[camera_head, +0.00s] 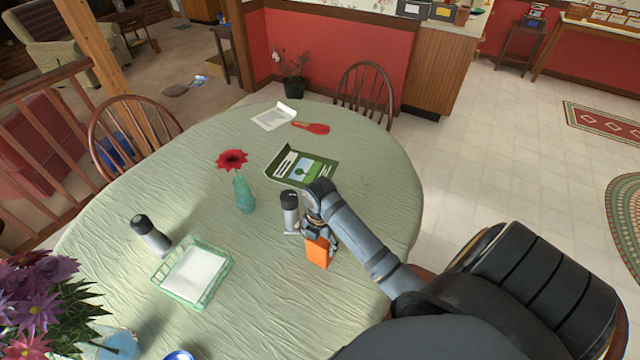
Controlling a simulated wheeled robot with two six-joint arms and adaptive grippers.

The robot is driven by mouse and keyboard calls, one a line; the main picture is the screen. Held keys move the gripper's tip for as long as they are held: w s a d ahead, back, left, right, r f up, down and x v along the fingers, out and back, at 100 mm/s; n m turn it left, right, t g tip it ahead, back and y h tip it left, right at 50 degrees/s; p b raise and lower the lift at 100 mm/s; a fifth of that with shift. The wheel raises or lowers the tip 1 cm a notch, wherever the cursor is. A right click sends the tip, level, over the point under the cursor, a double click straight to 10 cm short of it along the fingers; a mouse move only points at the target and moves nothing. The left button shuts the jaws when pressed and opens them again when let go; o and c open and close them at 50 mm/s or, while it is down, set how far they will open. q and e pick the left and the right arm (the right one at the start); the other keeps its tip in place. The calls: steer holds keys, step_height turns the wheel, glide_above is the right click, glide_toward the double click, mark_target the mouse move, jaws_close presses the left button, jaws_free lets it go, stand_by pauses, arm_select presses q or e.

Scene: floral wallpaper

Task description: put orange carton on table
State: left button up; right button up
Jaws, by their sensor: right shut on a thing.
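The orange carton (318,253) is a small orange box in the head view, at the right-centre part of the table. My right gripper (321,234) comes in from the lower right and is shut on the top of the carton. The carton is upright or slightly tilted; I cannot tell whether its bottom touches the cloth. The table (370,170) is oval and has a pale green cloth. My left gripper is not in view.
Close behind my right gripper stands a grey shaker (290,212). A green booklet (302,166), a teal vase (243,193) with a red flower, a green napkin basket (194,273) and another shaker (150,234) are on the table. Bare cloth lies in front of the carton.

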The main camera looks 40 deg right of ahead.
steer(key=shift+f, duration=0.35)
steer(key=shift+f, duration=0.15)
steer(key=o, duration=1.2)
steer(key=shift+o, duration=0.2)
step_height(320, 180, up, 6)
steer(key=shift+w+r, duration=0.1)
steer(key=shift+r, duration=0.05)
step_height(320, 180, up, 6)
steer(key=p, duration=0.4)
